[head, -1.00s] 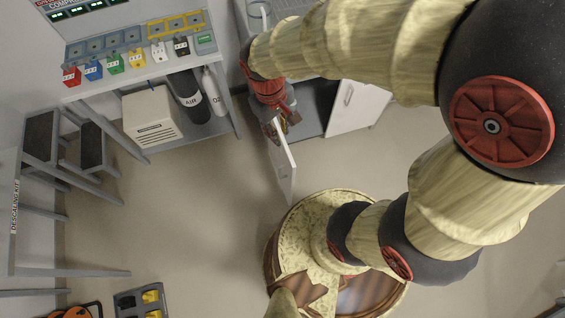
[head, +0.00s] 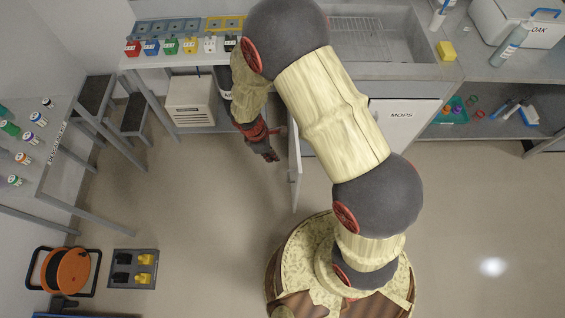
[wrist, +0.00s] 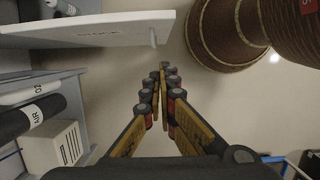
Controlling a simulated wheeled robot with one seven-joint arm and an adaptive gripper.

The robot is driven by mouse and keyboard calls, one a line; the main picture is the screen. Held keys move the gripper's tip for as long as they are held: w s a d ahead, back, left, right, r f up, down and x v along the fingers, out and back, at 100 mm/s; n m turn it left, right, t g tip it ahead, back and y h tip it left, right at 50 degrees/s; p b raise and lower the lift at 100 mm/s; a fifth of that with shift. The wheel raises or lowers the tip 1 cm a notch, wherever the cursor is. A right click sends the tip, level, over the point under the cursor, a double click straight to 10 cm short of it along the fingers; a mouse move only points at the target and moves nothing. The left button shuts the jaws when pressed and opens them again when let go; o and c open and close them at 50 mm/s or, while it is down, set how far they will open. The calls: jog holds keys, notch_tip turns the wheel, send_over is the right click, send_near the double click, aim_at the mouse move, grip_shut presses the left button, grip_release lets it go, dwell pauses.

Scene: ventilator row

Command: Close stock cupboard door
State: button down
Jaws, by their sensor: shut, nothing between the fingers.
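The stock cupboard door (head: 295,172) stands open in the head view, seen nearly edge-on and jutting out from the cupboard front below the sink. In the wrist view the white door panel (wrist: 85,32) spans the upper left, with blurred lettering and a small handle (wrist: 152,38) near its free end. My gripper (head: 270,155) is shut and empty, just left of the door in the head view. In the wrist view my fingertips (wrist: 166,72) are close to the door's free end, with no clear contact. My arm hides most of the cupboard opening.
The MOPS door (head: 405,114) to the right looks closed. A white box unit (head: 190,100) and gas cylinders stand under the bench at left. Step stools (head: 135,115), an orange cable reel (head: 70,270) and a grey tray (head: 133,270) lie further left. The floor left of the door is clear.

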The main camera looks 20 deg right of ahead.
jog(key=s+d+f+b, duration=0.1)
jog(key=d+f+b, duration=0.2)
jog(key=d+f, duration=0.3)
notch_tip(320, 180, down, 3)
jog(key=shift+s+f, duration=0.1)
jog(key=shift+s, duration=0.3)
jog(key=shift+d, duration=0.1)
